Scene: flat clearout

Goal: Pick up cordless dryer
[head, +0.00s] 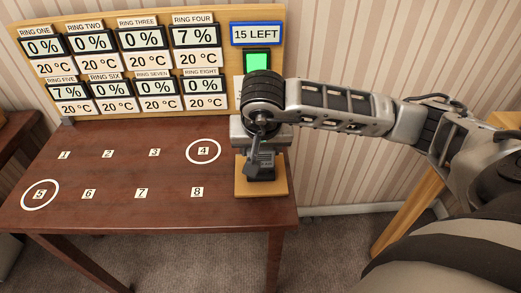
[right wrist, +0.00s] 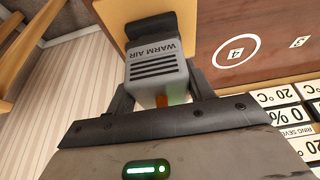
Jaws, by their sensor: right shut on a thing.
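The cordless dryer (right wrist: 160,68) is a small grey box with dark vent slots and the words WARM AIR. In the right wrist view it sits between the two fingers of my right gripper (right wrist: 161,88), which is shut on it. In the head view the dryer (head: 261,166) shows as a dark shape below the right gripper (head: 260,146), over a light wooden pad (head: 243,188) at the table's right end. I cannot tell whether it touches the pad. The gripper and wrist hide its upper part. My left gripper is in neither view.
The dark wooden table (head: 120,170) bears numbered labels, with white rings around 4 (head: 204,151) and 5 (head: 40,195). A display board (head: 150,102) stands at the back; rings four and five read 7%, others 0%. A sign (head: 257,33) reads 15 LEFT above a green panel (head: 257,61).

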